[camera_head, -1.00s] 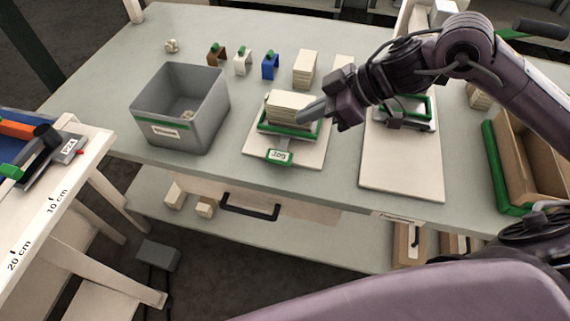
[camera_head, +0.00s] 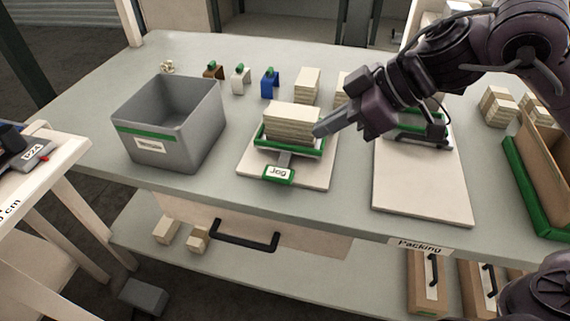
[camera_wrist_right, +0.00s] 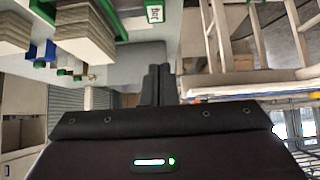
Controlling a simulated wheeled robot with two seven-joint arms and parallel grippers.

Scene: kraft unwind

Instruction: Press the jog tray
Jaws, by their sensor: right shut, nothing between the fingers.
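The jog tray (camera_head: 268,143) is a green-rimmed tray on a pale board, with a green "Jog" label (camera_head: 278,173) at its front. A stack of cream paper (camera_head: 291,122) sits in it. My right gripper (camera_head: 319,131) is shut and empty, its fingertips at the right side of the stack; I cannot tell whether they touch it. In the right wrist view the shut fingers (camera_wrist_right: 156,84) point away from the camera, and a paper stack shows at upper left. My left gripper is not in view.
A grey bin (camera_head: 170,130) stands to the left. Brown, white and blue holders (camera_head: 270,83) line the back. A second pale board (camera_head: 420,190) lies to the right, under a green-edged device (camera_head: 422,130). A cardboard box (camera_head: 550,165) is at far right.

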